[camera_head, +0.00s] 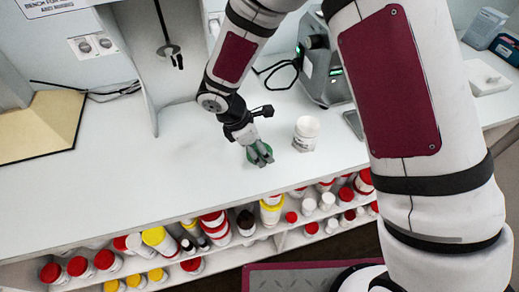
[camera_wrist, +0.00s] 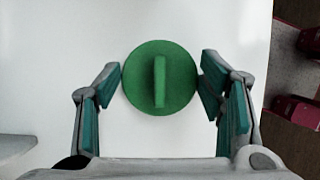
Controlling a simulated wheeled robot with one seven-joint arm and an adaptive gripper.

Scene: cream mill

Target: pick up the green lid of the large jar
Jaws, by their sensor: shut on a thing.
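The green lid (camera_wrist: 140,90) is a round disc with a raised bar handle across its middle. It sits between the two fingers of my gripper (camera_wrist: 160,78) in the wrist view, and both fingertips meet its rim at opposite sides. In the head view my gripper (camera_head: 262,160) points down over the white bench with the green lid (camera_head: 253,154) partly hidden under the fingers. I cannot tell whether the lid touches the bench. A white jar (camera_head: 306,134) stands upright on the bench just right of my gripper, apart from it.
The white bench (camera_head: 180,190) is clear left of my gripper. A grey machine (camera_head: 325,75) stands behind the jar. Shelves below the front edge hold several bottles with red, yellow and white caps. A beige board (camera_head: 40,128) lies at far left.

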